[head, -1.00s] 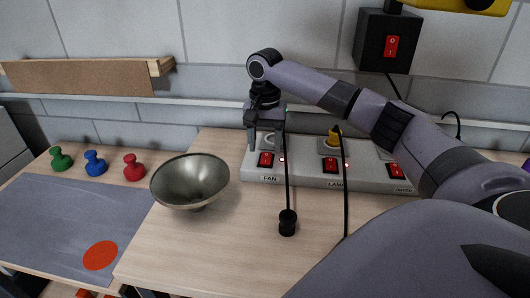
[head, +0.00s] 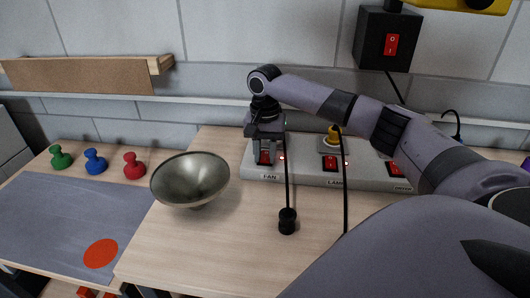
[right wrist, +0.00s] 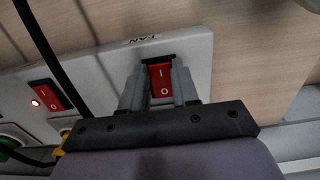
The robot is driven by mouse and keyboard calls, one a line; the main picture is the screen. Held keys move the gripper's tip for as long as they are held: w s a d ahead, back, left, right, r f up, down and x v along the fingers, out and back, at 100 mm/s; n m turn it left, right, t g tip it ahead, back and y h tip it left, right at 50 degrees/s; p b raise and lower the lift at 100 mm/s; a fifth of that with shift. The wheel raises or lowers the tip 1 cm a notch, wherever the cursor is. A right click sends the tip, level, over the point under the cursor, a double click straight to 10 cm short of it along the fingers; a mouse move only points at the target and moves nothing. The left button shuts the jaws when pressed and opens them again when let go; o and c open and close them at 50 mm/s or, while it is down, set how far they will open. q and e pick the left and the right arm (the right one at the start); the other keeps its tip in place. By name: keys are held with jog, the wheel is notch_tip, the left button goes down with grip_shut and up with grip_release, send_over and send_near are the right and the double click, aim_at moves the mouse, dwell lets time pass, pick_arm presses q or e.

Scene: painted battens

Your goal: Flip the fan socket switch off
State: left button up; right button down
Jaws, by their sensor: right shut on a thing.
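The pale socket strip (head: 307,170) lies along the back of the wooden counter, with FAN and LAMP labels and several red rocker switches. The fan switch (head: 264,157) is at its left end, mostly covered by my right gripper (head: 267,158) in the head view. In the right wrist view, the fan switch (right wrist: 160,79) shows its I and O marks between the fingers of my right gripper (right wrist: 159,84), which is closed on it from both sides. My left gripper is not in view.
The lamp switch (head: 330,163) is to the right, its light lit in the wrist view. A black cord ends in a black plug (head: 287,221) in front. A metal bowl (head: 190,180) stands left. Red, blue and green knobs stand by a grey mat (head: 60,220).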

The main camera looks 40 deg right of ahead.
aim_at(267, 154)
jog(key=shift+w+d+r+g+y, duration=0.1)
jog(key=shift+w+d+g+y, duration=0.05)
jog(key=shift+g+y, duration=0.25)
jog(key=shift+w+d+r+g+y, duration=0.15)
jog(key=shift+g+y, duration=0.15)
jog(key=shift+y, duration=0.2)
jog(key=c, duration=0.8)
grip_release()
jog(key=shift+s, duration=0.1)
jog(key=shift+c, duration=0.2)
jog(key=shift+b+v, duration=0.3)
jog(key=shift+v, duration=3.25)
jog(key=shift+d, duration=0.15)
